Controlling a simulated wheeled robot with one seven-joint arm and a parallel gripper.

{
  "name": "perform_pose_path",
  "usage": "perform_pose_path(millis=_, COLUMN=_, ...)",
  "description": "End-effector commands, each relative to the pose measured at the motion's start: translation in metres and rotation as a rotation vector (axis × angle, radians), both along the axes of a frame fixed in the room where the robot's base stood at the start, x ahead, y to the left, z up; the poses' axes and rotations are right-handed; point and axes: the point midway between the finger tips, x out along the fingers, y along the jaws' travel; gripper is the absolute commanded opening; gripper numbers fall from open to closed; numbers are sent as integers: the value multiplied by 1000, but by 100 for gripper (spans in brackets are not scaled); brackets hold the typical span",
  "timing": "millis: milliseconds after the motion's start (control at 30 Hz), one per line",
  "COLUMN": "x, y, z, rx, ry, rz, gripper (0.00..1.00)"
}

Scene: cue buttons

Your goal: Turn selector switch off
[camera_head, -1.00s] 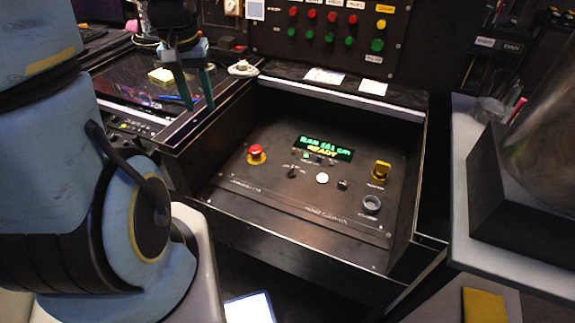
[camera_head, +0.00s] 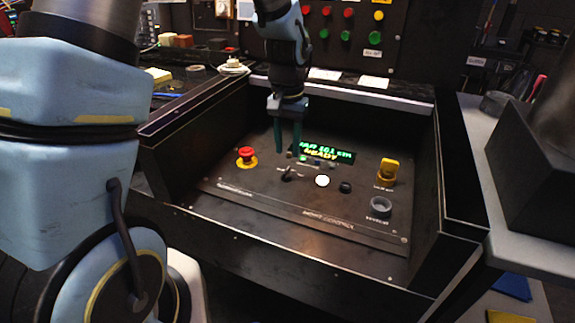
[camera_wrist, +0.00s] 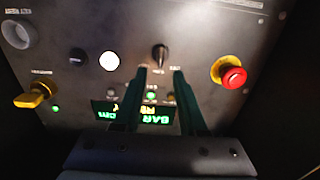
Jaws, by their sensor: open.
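A small black selector knob (camera_head: 287,174) with a pointer shape sits on the sloped panel, between a red mushroom button (camera_head: 246,155) and a white round button (camera_head: 322,181). In the wrist view the black knob (camera_wrist: 160,55) lies just past my fingertips, roughly centred between them. My gripper (camera_head: 288,152) points down at the panel with its two fingers apart and nothing between them. It also shows in the wrist view (camera_wrist: 160,72). A yellow rotary knob (camera_head: 387,171) sits at the panel's right. The labels are too blurred to read surely.
The panel is recessed in a black console with raised side walls (camera_head: 463,170). A lit green display (camera_head: 322,152) is close to my fingers. A grey round socket (camera_head: 381,207) and a small black button (camera_head: 345,187) lie to the right.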

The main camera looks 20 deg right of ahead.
Motion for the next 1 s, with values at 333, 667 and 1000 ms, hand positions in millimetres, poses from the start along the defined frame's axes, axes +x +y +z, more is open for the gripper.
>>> perform_pose_path(millis=333, x=0, y=0, z=-52, rx=1, ry=0, rz=0, gripper=41)
perform_pose_path(millis=667, x=0, y=0, z=-59, rx=-1, ry=-1, rz=1, gripper=41)
perform_pose_path(millis=1000, x=0, y=0, z=-58, rx=-1, ry=-1, rz=1, gripper=11)
